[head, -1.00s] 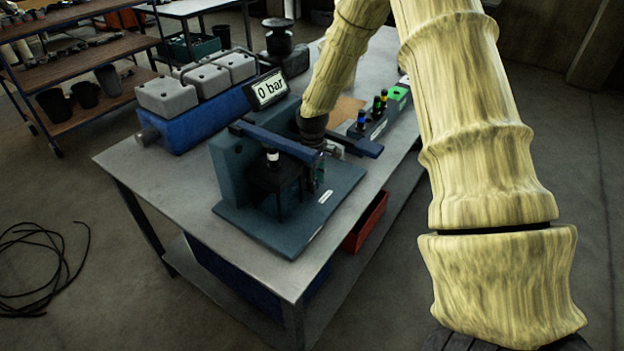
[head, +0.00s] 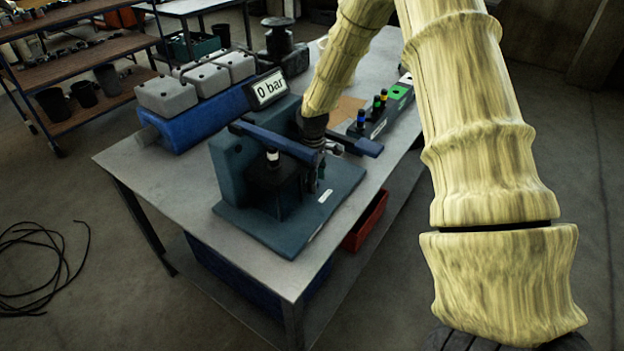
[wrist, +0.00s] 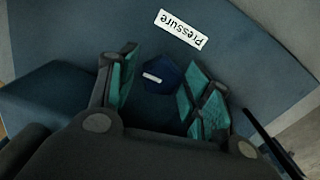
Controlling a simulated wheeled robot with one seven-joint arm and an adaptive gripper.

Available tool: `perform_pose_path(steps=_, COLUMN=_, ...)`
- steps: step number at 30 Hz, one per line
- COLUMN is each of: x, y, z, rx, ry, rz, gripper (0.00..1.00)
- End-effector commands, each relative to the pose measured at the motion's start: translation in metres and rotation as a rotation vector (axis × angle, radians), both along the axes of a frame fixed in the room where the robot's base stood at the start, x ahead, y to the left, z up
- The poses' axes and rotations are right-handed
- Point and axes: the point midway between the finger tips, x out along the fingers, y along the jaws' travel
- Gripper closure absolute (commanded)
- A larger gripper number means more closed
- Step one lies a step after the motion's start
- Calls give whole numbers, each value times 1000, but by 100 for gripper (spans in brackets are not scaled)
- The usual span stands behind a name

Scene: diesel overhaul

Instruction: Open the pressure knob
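The pressure knob (wrist: 160,78) is a dark blue knob with a small white mark. In the wrist view it sits between the fingers of my gripper (wrist: 157,90), beside a white label reading "Pressure" (wrist: 181,29). The two teal-padded fingers stand apart on either side of the knob, with a visible gap at least on the left. In the head view my gripper (head: 318,170) is low over the blue-green test stand (head: 270,225), and the knob is hidden there. The display (head: 268,89) on the stand reads "0 bar".
A blue lever arm (head: 275,145) crosses the stand close to my gripper. A block with coloured valves (head: 378,110) stands behind. A blue unit with grey blocks (head: 190,120) is at the table's left. The metal table's front left (head: 190,195) is clear.

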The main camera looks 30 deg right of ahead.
Motion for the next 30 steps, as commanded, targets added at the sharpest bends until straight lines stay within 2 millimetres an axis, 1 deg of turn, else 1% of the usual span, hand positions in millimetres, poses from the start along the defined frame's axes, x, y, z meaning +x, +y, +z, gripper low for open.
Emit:
perform_pose_path(steps=9, x=1, y=2, z=1, rx=1, ry=0, rz=1, gripper=42)
perform_pose_path(steps=14, x=1, y=2, z=10, rx=1, ry=-2, rz=1, gripper=42)
perform_pose_path(steps=17, x=1, y=2, z=22, rx=2, ry=-2, rz=0, gripper=42)
perform_pose_path(steps=30, x=0, y=0, z=94, rx=2, ry=-2, rz=1, gripper=42)
